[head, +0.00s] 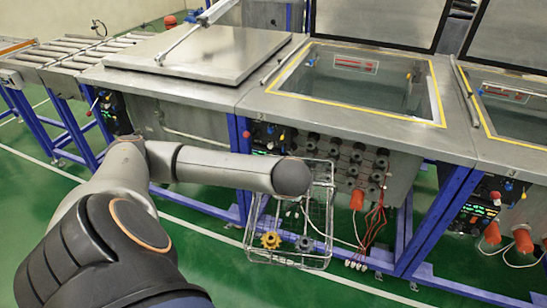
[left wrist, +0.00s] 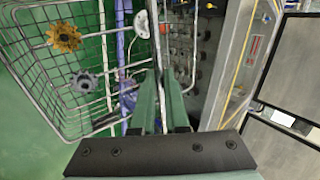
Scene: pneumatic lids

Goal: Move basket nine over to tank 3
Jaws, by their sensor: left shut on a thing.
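A wire basket (head: 318,262) hangs in front of the middle tank, above the green floor, with a yellow gear (head: 270,240) and a grey gear (head: 305,244) in it. My left gripper (left wrist: 162,78) is shut on the basket's wire handle. The basket (left wrist: 62,112) fills the left of the left wrist view. In the head view my left arm comes across from the left and hides the gripper fingers and the basket's top. The middle tank (head: 437,98) is open, its lid (head: 392,15) raised. My right gripper is not in view.
The left tank (head: 200,52) is covered by its flat lid. The right tank (head: 505,118) is open, with its lid (head: 510,35) raised. A roller conveyor (head: 70,50) stands at far left. Cables, control panels and blue legs line the tank fronts close to the basket.

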